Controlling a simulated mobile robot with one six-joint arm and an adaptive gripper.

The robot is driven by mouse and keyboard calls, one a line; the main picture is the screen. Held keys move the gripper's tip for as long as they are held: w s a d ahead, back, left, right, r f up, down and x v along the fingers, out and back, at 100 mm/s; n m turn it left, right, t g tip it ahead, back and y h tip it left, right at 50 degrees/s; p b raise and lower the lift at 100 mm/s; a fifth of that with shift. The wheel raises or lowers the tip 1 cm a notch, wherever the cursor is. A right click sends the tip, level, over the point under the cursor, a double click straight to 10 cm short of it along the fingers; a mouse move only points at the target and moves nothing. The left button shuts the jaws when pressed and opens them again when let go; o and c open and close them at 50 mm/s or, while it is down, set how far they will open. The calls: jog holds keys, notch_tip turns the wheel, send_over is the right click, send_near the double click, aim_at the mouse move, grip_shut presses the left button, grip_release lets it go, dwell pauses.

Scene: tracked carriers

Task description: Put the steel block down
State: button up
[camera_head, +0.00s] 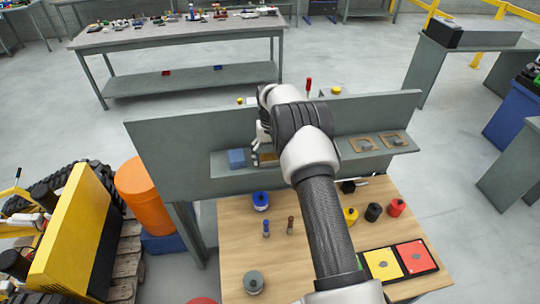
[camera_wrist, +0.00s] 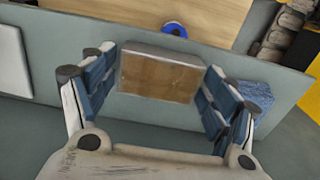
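The steel block (camera_wrist: 160,76) is a box with a brownish, shiny face and grey edges, between my fingers in the wrist view. My gripper (camera_wrist: 162,82) has its blue-padded fingers against the block's two sides. In the head view my gripper (camera_head: 264,138) is over the left part of the grey shelf (camera_head: 222,168), and my arm hides much of it. A brown patch shows just below the gripper there; I cannot tell whether it is the block or a pad. Whether the block touches the shelf is hidden.
A blue block (camera_head: 237,158) stands on the shelf just left of my gripper. Two brown square pads (camera_head: 363,144) with grey pieces lie right of my arm. The wooden table (camera_head: 235,230) in front holds several spools and pegs.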

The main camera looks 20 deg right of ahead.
jog(key=shift+o, duration=0.8)
jog(key=shift+r, duration=0.15)
jog(key=shift+r, duration=0.3)
notch_tip(320, 180, up, 11)
notch_tip(320, 180, up, 10)
send_over(270, 157)
jog(key=s+a, duration=0.3)
jog(key=s, duration=0.1)
jog(key=s+a+r+n+t, duration=0.15)
jog(key=s+a+r, duration=0.35)
jog(key=s+r, duration=0.6)
jog(key=s+a+f+t, duration=0.1)
jog(key=s+a+f, duration=0.1)
jog(key=s, duration=1.1)
jog(key=s+a+f+t, duration=0.2)
jog(key=s+f, duration=0.1)
jog(key=s, duration=1)
jog(key=shift+s+a+f+n, duration=0.2)
jog(key=shift+s+a+n, duration=0.15)
jog(key=shift+s+n, duration=0.1)
